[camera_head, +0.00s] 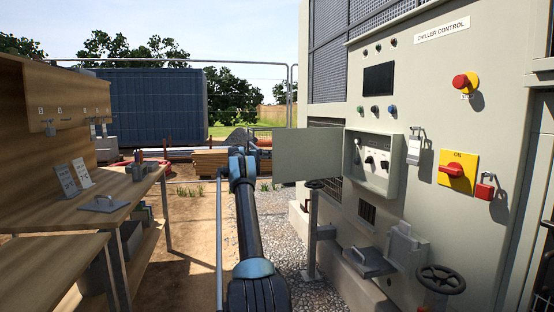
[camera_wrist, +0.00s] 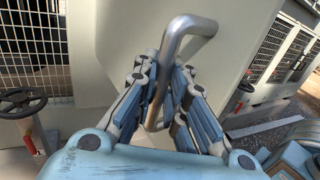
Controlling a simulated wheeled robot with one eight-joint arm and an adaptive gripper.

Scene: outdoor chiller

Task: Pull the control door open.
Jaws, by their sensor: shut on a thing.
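The control door (camera_head: 308,155) is a flat grey-green panel. It stands swung out to the left of the open control recess (camera_head: 374,160) in the head view, so the knobs and switch inside show. In the wrist view the pale door panel (camera_wrist: 235,45) fills the upper middle. Its bent metal handle (camera_wrist: 187,24) runs down between my fingers. My gripper (camera_wrist: 165,80) is shut on this handle, with fingers on both sides of it. In the head view my arm reaches to the door's left edge, and the fingers and handle are hidden there.
A wooden workbench (camera_head: 120,195) stands on the left. On the right, the chiller wall carries padlocks, a red-yellow switch (camera_head: 457,171) and an emergency button (camera_head: 465,83). A valve wheel (camera_head: 441,279) and a pipe post (camera_head: 313,235) stand low before it. Gravel lies between.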

